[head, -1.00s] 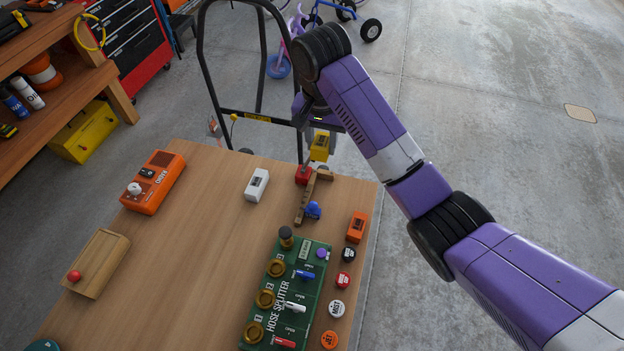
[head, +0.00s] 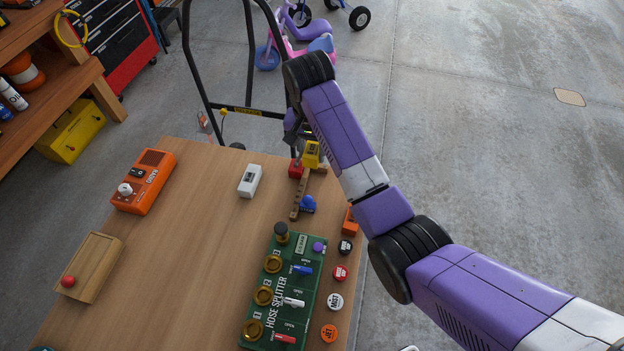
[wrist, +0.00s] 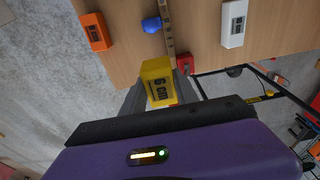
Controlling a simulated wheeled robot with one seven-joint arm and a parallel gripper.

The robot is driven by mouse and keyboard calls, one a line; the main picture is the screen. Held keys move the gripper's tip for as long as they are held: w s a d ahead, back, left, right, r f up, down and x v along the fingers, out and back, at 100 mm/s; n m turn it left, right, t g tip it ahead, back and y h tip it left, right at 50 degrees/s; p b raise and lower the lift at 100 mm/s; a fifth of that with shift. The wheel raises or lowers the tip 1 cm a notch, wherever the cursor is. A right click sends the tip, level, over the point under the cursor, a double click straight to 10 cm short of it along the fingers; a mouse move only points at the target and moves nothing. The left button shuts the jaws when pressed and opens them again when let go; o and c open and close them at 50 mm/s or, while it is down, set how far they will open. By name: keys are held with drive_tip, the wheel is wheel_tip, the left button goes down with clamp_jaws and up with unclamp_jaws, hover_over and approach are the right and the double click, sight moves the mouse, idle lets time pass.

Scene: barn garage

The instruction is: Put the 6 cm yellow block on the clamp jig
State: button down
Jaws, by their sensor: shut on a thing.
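The yellow block (wrist: 158,80), marked "6 cm", is held between the fingers of my gripper (wrist: 160,100) in the wrist view. In the head view the yellow block (head: 311,155) is at the far end of the clamp jig, partly hidden by my arm. The clamp jig (head: 297,200) is a narrow brown wooden bar with a red block (head: 295,169) at its far end and a blue part (head: 308,204) at its side. The jig also shows in the wrist view (wrist: 168,38), beyond the yellow block. I cannot tell whether the block touches the jig.
A white block (head: 250,181) stands left of the jig, and an orange block (head: 350,222) stands right of it. The green hose splitter board (head: 312,285) lies nearer. An orange box (head: 145,182) sits on the left. The wooden table (head: 190,260) is bare in the middle.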

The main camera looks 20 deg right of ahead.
drive_tip(key=shift+f+b, duration=2.4)
drive_tip(key=shift+f, duration=4.2)
drive_tip(key=shift+f, duration=0.2)
drive_tip(key=shift+f, duration=0.35)
drive_tip(key=c, duration=0.9)
unclamp_jaws()
drive_tip(key=shift+a, duration=0.1)
drive_tip(key=shift+s+f, duration=0.1)
